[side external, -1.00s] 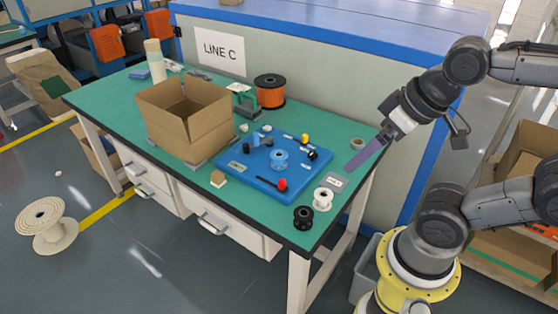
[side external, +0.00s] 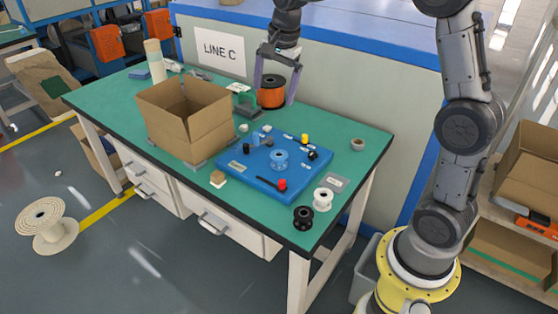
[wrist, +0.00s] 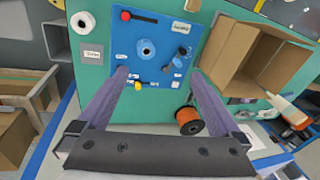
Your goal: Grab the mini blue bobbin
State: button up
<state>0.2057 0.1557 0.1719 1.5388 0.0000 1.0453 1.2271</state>
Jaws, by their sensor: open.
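The mini blue bobbin (side external: 279,160) is a small light-blue spool standing upright near the middle of the blue board (side external: 240,176) on the green table. In the wrist view the bobbin (wrist: 146,49) shows from above, a little ahead of and left of the midpoint between my fingertips. My gripper (side external: 275,97) is open with its two purple fingers pointing down, empty, well above the table.
The board also carries a red-and-black part (side external: 282,185), a yellow part (side external: 305,139) and small black pieces. A white spool (side external: 322,199) and a black spool (side external: 303,217) stand at the front right. An open cardboard box (side external: 188,137) stands left of the board.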

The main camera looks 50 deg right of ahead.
jog(key=w+d+f+m+g, duration=0.1)
jog(key=w+d+f, duration=0.1)
jog(key=f, duration=0.3)
jog(key=w+d+f+g, duration=0.1)
jog(key=w+d+f, duration=0.15)
jog(key=f, duration=0.25)
send_over(279, 157)
jog(key=w+d, duration=0.1)
jog(key=d, duration=0.1)
notch_tip(279, 157, down, 4)
jog(key=shift+m+g+y, duration=0.3)
jog(key=f, duration=0.7)
jog(key=shift+w+a, duration=0.1)
jog(key=shift+a, duration=0.15)
jog(key=shift+s+a+f, duration=0.1)
jog(key=shift+f, duration=1.45)
jog(key=shift+s+a+f, duration=0.1)
jog(key=shift+f, duration=1.45)
jog(key=c, duration=1.3)
jog(key=shift+c, duration=0.4)
jog(key=shift+r, duration=0.15)
